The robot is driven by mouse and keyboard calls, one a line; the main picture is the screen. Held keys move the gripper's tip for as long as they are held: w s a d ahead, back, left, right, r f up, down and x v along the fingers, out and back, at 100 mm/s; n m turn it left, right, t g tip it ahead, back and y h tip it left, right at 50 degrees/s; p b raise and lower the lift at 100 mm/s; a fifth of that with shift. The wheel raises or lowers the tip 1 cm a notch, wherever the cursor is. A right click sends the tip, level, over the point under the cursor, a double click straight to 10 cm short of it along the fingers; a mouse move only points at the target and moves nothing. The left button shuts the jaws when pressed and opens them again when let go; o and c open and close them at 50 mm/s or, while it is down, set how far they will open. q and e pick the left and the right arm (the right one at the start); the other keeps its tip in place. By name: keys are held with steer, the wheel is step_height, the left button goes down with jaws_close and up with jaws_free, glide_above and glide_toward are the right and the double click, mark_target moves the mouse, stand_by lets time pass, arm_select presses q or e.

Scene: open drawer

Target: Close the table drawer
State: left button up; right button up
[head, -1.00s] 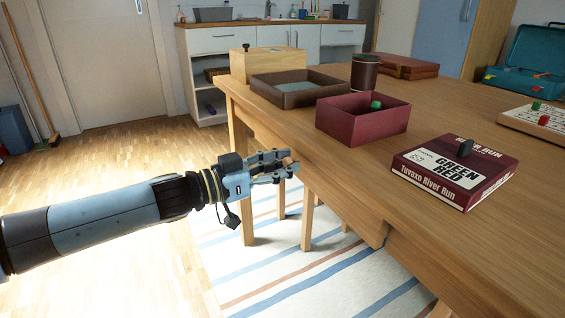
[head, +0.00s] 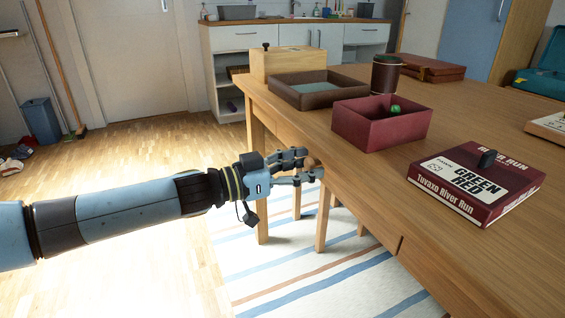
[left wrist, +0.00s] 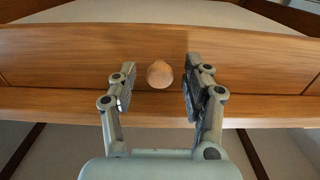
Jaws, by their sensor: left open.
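The table drawer (head: 365,198) is set in the long side of the wooden table (head: 470,125). Its front looks flush or nearly flush with the table's edge, with a dark seam at its near end. The wooden front also shows in the left wrist view (left wrist: 80,60), with thin seams at both sides. Its round wooden knob (left wrist: 159,74) lies between the fingers of my left gripper (left wrist: 157,85). The left gripper (head: 312,167) is open around the knob in the head view, not clamped on it. My right gripper is not in view.
On the tabletop are a maroon open box (head: 375,132), a River Run game box (head: 475,185), a brown tray (head: 300,97), a wooden box (head: 285,66) and a dark cup (head: 386,75). A striped rug (head: 310,275) lies below.

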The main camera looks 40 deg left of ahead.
arm_select(q)
steer(key=v, duration=1.1)
steer(key=shift+s, duration=0.25)
steer(key=s+f+n+g+y, duration=0.2)
steer(key=s+f+n+y, duration=0.1)
steer(key=f, duration=0.7)
steer(key=s+f+n+g+y, duration=0.2)
steer(key=f+y, duration=0.2)
steer(key=f, duration=0.5)
steer(key=s+d+f+g, duration=0.3)
steer(key=s+f+g, duration=0.1)
steer(key=s+f, duration=0.35)
steer(key=s+d+f+g, duration=0.35)
steer(key=s+f, duration=0.25)
steer(key=f, duration=0.2)
steer(key=s+g+y+p, duration=0.1)
steer(key=s+g+p, duration=0.3)
steer(key=s+p, duration=0.9)
steer(key=s, duration=0.7)
steer(key=shift+s+d+r+m+g, duration=0.25)
steer(key=shift+s+d+m+g, duration=0.05)
steer(key=shift+s+m+g, duration=0.1)
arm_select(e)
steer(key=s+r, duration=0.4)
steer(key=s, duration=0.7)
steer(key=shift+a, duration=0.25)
